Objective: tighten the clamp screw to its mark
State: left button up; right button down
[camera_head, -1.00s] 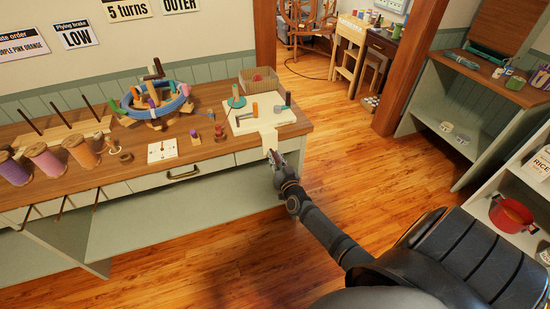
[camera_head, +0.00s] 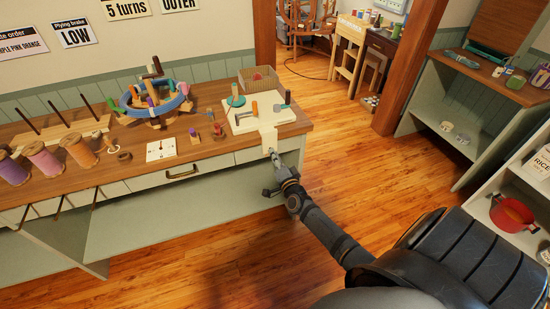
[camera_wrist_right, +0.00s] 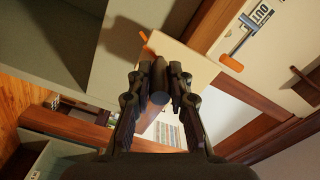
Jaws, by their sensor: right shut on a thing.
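A pale clamp block (camera_head: 268,137) sits at the front edge of the wooden bench, below a white board (camera_head: 252,121). My right gripper (camera_head: 273,160) is at the bench front, just below this block. In the right wrist view, my right gripper (camera_wrist_right: 157,76) is shut on a dark cylindrical part, seemingly the clamp screw (camera_wrist_right: 160,82), with the pale block (camera_wrist_right: 186,64) just beyond it. The fingers hide part of the screw, and I cannot make out its mark. My left gripper is not in view.
The bench (camera_head: 222,146) carries a blue ring stand (camera_head: 155,104), thread spools (camera_head: 43,158) and a small white card (camera_head: 161,149). An orange-ended tool (camera_wrist_right: 232,61) shows close by in the wrist view. The wooden floor (camera_head: 385,165) right of the bench is clear.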

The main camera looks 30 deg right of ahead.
jog(key=shift+f+m, duration=0.1)
jog(key=shift+m, duration=0.7)
jog(key=c, duration=1.2)
grip_release()
jog(key=shift+s, duration=0.1)
jog(key=v, duration=1.1)
jog(key=shift+s, duration=0.4)
jog(key=shift+f, duration=0.1)
